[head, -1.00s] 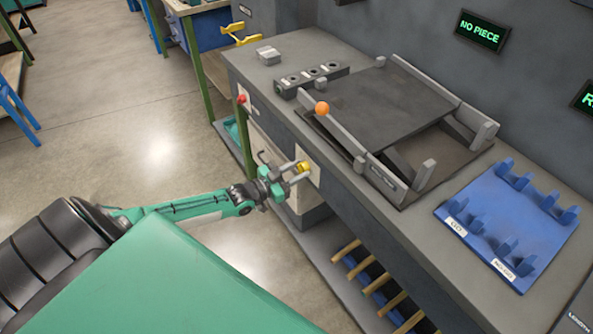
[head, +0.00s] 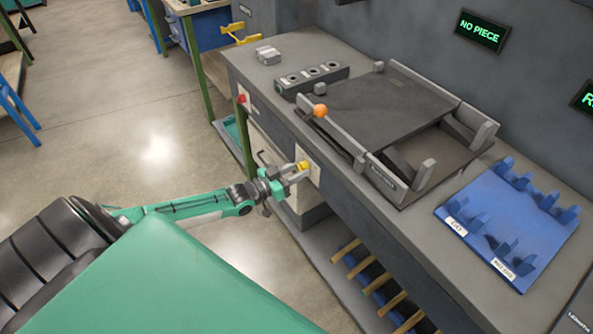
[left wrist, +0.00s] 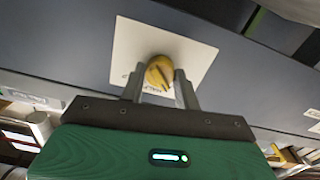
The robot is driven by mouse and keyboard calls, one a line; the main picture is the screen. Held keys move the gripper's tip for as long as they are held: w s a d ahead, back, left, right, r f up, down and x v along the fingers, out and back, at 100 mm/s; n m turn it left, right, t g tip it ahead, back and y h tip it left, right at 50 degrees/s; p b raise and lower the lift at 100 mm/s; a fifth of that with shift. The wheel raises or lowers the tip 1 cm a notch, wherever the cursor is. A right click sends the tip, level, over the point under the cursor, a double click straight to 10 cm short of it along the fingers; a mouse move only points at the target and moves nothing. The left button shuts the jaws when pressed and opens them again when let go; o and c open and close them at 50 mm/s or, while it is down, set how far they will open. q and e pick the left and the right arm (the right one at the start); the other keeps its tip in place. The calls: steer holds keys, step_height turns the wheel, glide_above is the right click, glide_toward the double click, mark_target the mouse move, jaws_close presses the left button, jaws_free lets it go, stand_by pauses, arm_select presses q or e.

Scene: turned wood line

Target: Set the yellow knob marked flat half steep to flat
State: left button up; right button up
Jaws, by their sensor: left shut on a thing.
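The yellow knob (head: 303,166) sits on a pale plate (head: 313,176) on the front face of the grey bench. In the left wrist view the knob (left wrist: 160,73) shows a dark line across its face, tilted from upright. Its plate (left wrist: 196,58) carries markings that are mostly hidden behind the fingers and too small to read. My left gripper (head: 296,173) has its two fingers on either side of the knob and is shut on it; it also shows in the left wrist view (left wrist: 160,88). My right gripper is not in view.
A red button (head: 242,99) is on the bench front to the left. Above are a tilted dark plate with an orange ball (head: 320,110) and a blue rack (head: 480,240). A screen (head: 482,31) reads "NO PIECE". Wooden bars stick out below the bench.

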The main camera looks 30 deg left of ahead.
arm_select(q)
steer(key=o, duration=0.9)
steer(key=shift+o, duration=0.4)
steer(key=shift+s, duration=0.1)
steer(key=v, duration=1.3)
steer(key=shift+s, duration=0.3)
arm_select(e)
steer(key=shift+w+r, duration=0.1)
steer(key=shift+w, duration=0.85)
arm_select(q)
steer(key=shift+a, duration=0.1)
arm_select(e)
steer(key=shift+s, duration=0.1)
